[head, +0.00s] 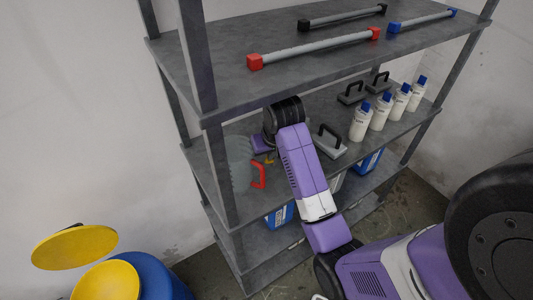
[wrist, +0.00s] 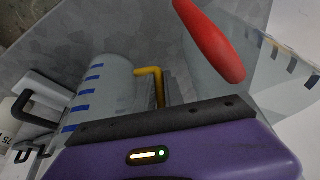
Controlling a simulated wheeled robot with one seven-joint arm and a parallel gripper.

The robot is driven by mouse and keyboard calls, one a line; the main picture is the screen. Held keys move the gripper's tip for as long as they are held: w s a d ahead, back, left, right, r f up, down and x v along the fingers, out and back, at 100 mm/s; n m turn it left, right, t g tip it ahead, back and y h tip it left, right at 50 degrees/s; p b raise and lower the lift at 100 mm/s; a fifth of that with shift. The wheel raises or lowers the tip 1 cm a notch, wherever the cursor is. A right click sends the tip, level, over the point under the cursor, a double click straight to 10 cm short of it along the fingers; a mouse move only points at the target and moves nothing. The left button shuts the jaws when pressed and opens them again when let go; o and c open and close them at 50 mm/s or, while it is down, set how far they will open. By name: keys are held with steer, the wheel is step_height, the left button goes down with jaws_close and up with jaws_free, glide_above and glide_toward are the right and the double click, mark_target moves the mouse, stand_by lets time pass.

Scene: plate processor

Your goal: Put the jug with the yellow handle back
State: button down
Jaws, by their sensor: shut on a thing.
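The jug with the yellow handle shows in the wrist view as a clear, grey-tinted body (wrist: 100,85) with blue marks. Its yellow handle (wrist: 150,72) runs down behind the dark edge of my gripper (wrist: 160,118). In the head view my gripper (head: 265,150) is on the middle shelf, with a bit of the yellow handle (head: 269,161) just below it. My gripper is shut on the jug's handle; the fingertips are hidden. My arm hides most of this jug in the head view, so I cannot tell whether it touches the shelf.
A clear jug with a red handle (head: 259,175) stands close by at the shelf's left end. Right of my arm are a black-handled trowel (head: 330,145) and several white bottles with blue caps (head: 360,122). The upper shelf (head: 220,55) overhangs my gripper; a post stands at front left.

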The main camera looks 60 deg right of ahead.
steer(key=c, duration=1.9)
jaws_free()
steer(key=shift+f, duration=0.15)
steer(key=o, duration=0.5)
steer(key=shift+c, duration=0.2)
